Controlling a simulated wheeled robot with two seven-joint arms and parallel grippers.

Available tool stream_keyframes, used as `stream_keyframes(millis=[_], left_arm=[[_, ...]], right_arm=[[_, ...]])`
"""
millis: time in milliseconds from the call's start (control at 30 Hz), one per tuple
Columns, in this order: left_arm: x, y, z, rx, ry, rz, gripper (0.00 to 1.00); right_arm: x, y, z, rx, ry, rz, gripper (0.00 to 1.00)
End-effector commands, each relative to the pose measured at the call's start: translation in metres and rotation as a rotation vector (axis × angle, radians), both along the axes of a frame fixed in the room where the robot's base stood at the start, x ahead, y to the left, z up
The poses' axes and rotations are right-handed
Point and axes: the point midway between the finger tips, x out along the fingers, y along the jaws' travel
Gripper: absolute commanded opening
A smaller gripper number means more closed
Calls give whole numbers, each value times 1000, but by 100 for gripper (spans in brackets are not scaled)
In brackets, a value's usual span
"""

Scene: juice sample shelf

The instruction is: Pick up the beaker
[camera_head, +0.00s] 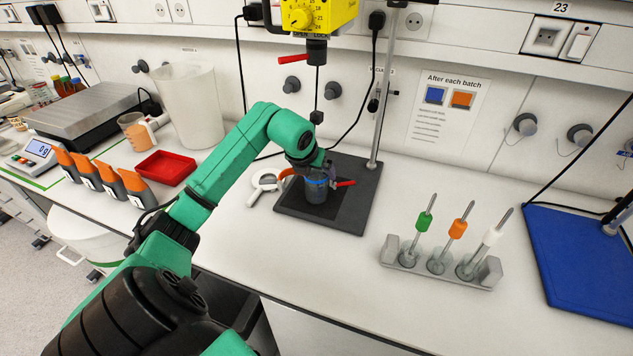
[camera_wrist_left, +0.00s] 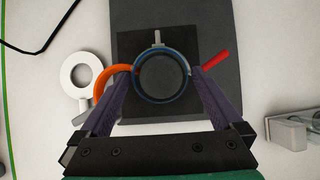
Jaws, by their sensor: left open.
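A dark, round beaker (camera_head: 317,191) with a blue rim and an orange loop handle stands upright on the black stand base (camera_head: 346,215). In the left wrist view the beaker (camera_wrist_left: 163,80) is seen from above, with the handle on its left. My left gripper (camera_wrist_left: 163,72) is open, with one finger on each side of the beaker at rim height. I cannot tell whether the fingers touch it. In the head view my left gripper (camera_head: 315,172) comes down over the beaker and hides part of it. My right gripper is not in view.
A red lever (camera_wrist_left: 216,60) sticks out right of the beaker. A white ring (camera_wrist_left: 82,73) lies to its left. A yellow stirrer head (camera_head: 315,15) hangs above. A rack with colored-collar rods (camera_head: 440,266) stands to the right. The bench front between is clear.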

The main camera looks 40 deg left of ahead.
Motion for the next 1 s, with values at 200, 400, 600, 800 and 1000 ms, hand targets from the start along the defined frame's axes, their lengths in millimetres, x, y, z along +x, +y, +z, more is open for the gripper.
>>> stream_keyframes(millis=[200,400,600,800,1000], left_arm=[[0,0,0,0,0,0,43],[0,0,1,1,-3,0,0],[0,0,1,1,-2,0,0],[-3,-1,4,2,-3,1,0],[-14,-4,14,4,-3,-1,0]], right_arm=[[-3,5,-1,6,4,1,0],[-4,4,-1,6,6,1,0],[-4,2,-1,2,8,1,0],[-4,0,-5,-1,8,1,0],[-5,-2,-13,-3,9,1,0]])
